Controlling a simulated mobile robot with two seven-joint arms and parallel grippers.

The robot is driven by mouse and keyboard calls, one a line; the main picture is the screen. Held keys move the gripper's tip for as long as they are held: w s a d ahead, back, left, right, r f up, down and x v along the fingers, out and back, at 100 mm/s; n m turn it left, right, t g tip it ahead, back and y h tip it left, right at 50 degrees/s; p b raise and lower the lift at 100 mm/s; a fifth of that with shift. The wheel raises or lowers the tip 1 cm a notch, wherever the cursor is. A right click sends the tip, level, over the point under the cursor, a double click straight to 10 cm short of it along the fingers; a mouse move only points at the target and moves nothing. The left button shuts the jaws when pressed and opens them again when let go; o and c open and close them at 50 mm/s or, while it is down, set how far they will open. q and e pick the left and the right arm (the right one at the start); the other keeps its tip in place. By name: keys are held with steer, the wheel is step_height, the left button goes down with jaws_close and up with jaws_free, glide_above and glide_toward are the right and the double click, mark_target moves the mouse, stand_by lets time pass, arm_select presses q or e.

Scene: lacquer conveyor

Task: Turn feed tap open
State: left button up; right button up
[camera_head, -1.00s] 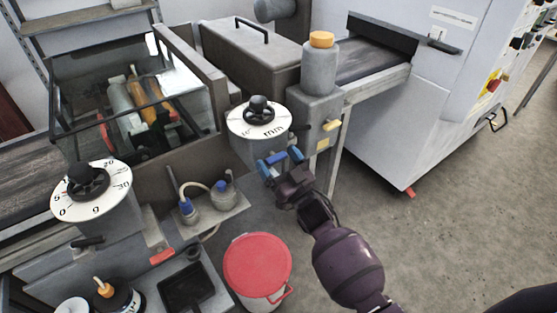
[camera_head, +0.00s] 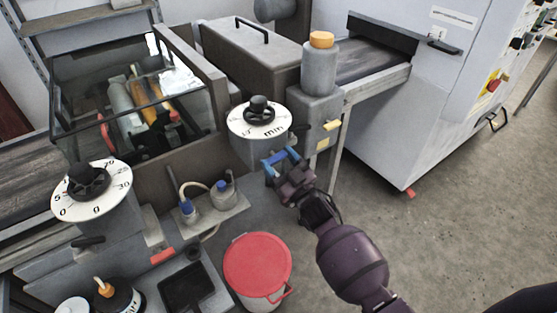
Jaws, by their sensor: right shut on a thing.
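My right gripper (camera_head: 282,164) comes up from the lower right and is just below the front of the grey pedestal with the white dial (camera_head: 258,121). It is shut on a small blue handle (camera_head: 280,156), apparently the feed tap's, set low beside that pedestal. The fingers hide most of the tap, so its exact angle cannot be read. My left gripper is not in view.
A red-lidded bucket (camera_head: 257,266) stands below. Floor at right is clear.

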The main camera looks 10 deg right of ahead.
steer(key=n+g+y, duration=0.1)
steer(key=n, duration=0.2)
steer(key=n+g+y, duration=0.1)
steer(key=n, duration=0.2)
steer(key=shift+d+y+p, duration=0.1)
steer(key=shift+y+p, duration=0.2)
steer(key=shift+y, duration=0.1)
steer(key=n+g, duration=0.1)
steer(key=n, duration=0.2)
steer(key=n+g+y+p, duration=0.1)
steer(key=n, duration=0.2)
steer(key=shift+r+g, duration=0.15)
steer(key=shift+g, duration=0.25)
steer(key=n+g+p, duration=0.1)
steer(key=n, duration=0.1)
steer(key=n+p, duration=0.1)
steer(key=n, duration=0.2)
steer(key=shift+g, duration=0.4)
steer(key=shift+n+g+p, duration=0.5)
steer(key=shift+n+p, duration=0.35)
steer(key=shift+n, duration=0.75)
steer(key=o, duration=0.9)
steer(key=shift+d, duration=0.1)
steer(key=b+v, duration=0.1)
steer(key=v, duration=0.9)
steer(key=shift+s+d+r, duration=0.15)
steer(key=shift+s, duration=0.15)
